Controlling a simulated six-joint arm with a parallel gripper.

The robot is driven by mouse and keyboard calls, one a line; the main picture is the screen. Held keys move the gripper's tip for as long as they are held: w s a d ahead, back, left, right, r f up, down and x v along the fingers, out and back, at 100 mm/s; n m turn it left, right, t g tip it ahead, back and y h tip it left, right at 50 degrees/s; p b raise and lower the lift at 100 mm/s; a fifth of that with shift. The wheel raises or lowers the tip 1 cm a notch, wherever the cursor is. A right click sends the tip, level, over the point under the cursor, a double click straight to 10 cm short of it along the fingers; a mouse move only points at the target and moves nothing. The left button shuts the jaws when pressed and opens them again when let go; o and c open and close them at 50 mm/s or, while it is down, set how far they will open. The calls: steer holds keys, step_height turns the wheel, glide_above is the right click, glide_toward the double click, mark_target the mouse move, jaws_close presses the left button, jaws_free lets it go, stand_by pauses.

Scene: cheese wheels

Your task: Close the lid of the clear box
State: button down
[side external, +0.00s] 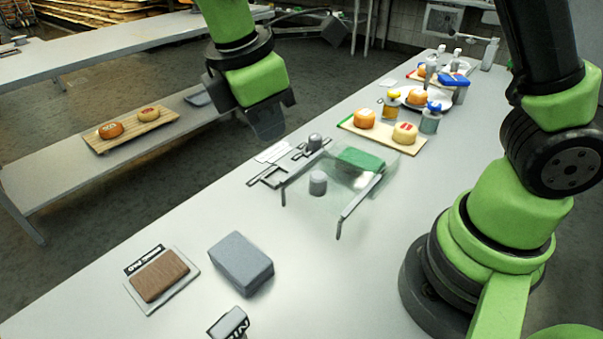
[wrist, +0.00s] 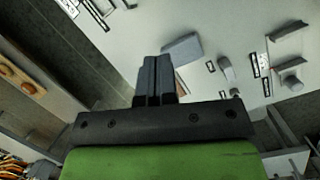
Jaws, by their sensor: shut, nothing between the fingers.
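The clear box (side external: 325,205) stands on the long table in the middle of the side view. Its see-through walls are faint, with grey metal strips (side external: 358,205) along its sides. A green piece (side external: 360,160) shows at its far end. I cannot clearly make out the lid or its angle. Grey knobs (side external: 317,182) show at the box. My gripper (side external: 268,130) is in the air to the left of and above the box, apart from it. In the wrist view my gripper (wrist: 155,70) has its two fingers together with nothing between them.
A grey block (side external: 240,262) and a brown block (side external: 160,276) on a white plate lie at the near left. Beyond the box are a board with cheese wheels (side external: 365,118), jars and a plate. A lower bench (side external: 60,190) holds another cheese board.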

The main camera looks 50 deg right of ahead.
steer(key=shift+s+d+f+n+h, duration=0.1)
steer(key=shift+d+f+n+h, duration=0.25)
steer(key=shift+d+f, duration=1.2)
steer(key=shift+s+d+f+n+h, duration=0.1)
steer(key=shift+d+f+n, duration=0.4)
steer(key=shift+f, duration=2.1)
steer(key=shift+s+d+f+n+h, duration=0.1)
steer(key=shift+d+f+n+h, duration=0.2)
steer(key=shift+d+f, duration=1.25)
steer(key=shift+a+f, duration=0.5)
steer(key=shift+a, duration=0.05)
glide_above(342, 166)
steer(key=shift+g, duration=0.3)
